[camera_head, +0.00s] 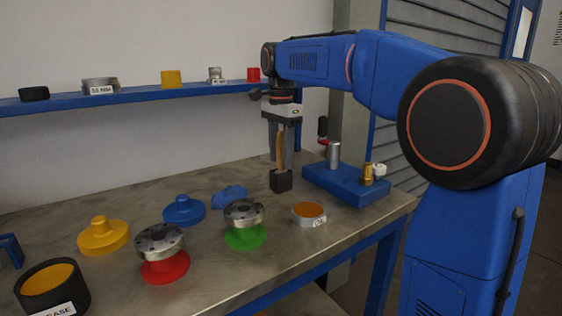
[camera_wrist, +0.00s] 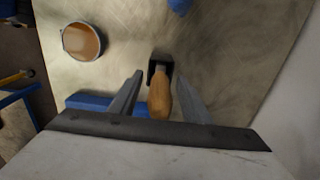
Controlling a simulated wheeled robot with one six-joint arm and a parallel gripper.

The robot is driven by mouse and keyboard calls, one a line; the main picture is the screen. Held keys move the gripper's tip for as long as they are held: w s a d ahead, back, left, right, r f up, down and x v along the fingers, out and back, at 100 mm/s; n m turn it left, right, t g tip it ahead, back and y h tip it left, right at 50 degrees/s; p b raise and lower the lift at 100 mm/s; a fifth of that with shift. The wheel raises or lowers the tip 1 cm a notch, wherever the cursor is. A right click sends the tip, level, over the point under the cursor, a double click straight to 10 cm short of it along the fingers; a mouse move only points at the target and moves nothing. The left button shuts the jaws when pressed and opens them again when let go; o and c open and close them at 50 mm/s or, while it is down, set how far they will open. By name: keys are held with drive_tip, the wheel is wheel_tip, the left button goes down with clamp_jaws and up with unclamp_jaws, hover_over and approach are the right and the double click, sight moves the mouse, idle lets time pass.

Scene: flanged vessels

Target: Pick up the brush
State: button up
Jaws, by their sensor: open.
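The brush (camera_head: 281,152) stands upright with its wooden handle up, above a small black block (camera_head: 281,181) on the metal table. I cannot tell whether this block is the brush's head or a holder; any bristles are hidden. My gripper (camera_head: 279,148) points straight down over it. In the wrist view, the wooden handle (camera_wrist: 160,98) lies between the two open fingers of my gripper (camera_wrist: 158,80), with a gap showing on both sides. The black block (camera_wrist: 160,66) shows beyond the fingertips.
A blue fixture (camera_head: 340,184) with metal and brass posts stands close on the right. A round tin with orange contents (camera_head: 309,213), a flanged part on a green base (camera_head: 244,222) and a blue piece (camera_head: 229,196) are nearby. A blue shelf (camera_head: 130,98) runs behind.

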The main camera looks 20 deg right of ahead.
clamp_jaws()
wheel_tip(320, 180, up, 10)
idle(0.6)
